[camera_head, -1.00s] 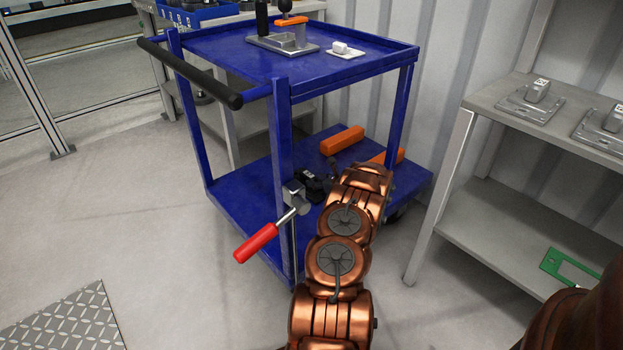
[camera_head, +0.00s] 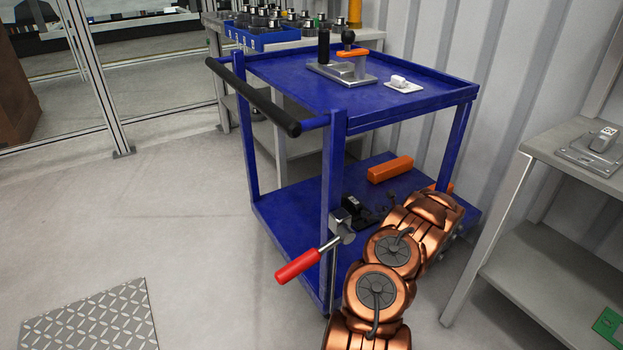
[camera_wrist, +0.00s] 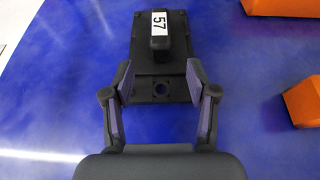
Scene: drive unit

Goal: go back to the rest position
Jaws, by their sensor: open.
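My gripper (camera_wrist: 160,76) is open in the wrist view, its two fingers spread apart. A black part (camera_wrist: 153,58) with a white "57" label lies just ahead on the blue lower shelf, its near end between the fingertips. I cannot tell whether the fingers touch it. In the head view my copper arm reaches over the right side of the blue cart (camera_head: 290,187), and its end is low over the lower shelf. A dark shape (camera_head: 355,214) shows there beside the arm; the gripper's fingers cannot be made out in that view.
An orange block (camera_head: 390,169) lies on the lower shelf, with another partly behind my arm. A clamp with a red handle (camera_head: 298,266) juts from the cart's front post. A grey shelf unit (camera_head: 540,262) stands at right. The floor to the left is open.

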